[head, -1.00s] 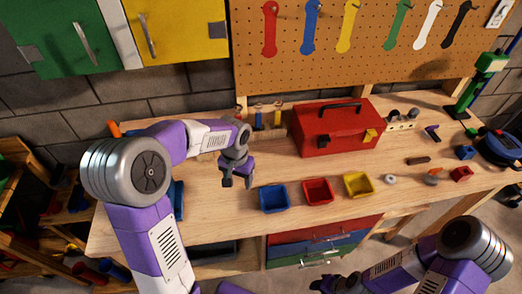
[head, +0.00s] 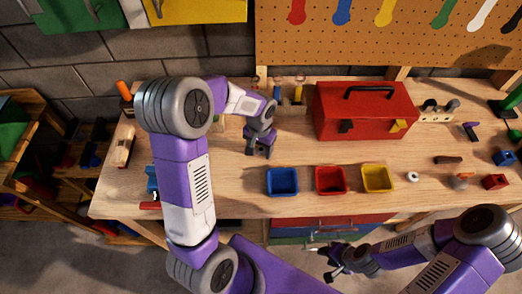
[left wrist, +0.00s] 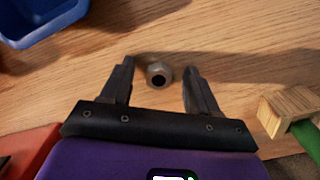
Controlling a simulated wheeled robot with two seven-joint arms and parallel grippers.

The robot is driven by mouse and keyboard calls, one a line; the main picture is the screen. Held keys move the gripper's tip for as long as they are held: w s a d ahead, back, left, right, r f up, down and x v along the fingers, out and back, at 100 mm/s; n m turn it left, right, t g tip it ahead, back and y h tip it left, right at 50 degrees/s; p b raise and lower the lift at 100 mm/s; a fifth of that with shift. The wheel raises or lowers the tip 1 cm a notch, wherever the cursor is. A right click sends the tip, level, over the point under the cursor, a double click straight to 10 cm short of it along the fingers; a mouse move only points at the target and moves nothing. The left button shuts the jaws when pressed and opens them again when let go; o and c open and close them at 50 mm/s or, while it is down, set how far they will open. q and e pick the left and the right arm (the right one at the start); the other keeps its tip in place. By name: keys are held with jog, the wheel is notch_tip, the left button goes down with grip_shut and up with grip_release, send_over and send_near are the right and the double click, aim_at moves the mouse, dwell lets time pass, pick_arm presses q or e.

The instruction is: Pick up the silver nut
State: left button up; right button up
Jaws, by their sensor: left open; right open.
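The silver nut (left wrist: 159,75) lies on the wooden workbench (head: 225,180) in the left wrist view, a small grey ring with a dark hole. My left gripper (left wrist: 158,80) is open, with one finger on each side of the nut and nothing held. In the head view my left gripper (head: 259,152) points down over the bench, behind and left of the blue bin (head: 282,193); the nut cannot be made out there. My right gripper (head: 331,263) is open and empty, low in front of the bench.
A red toolbox (head: 365,120) stands to the right of my left gripper. Red (head: 331,192) and yellow (head: 378,190) bins line the front. A small pale ring (head: 412,176) lies right of them. A wooden block with a green part (left wrist: 290,110) is near one finger.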

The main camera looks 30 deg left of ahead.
pick_arm(q)
grip_shut()
dwell(0.3)
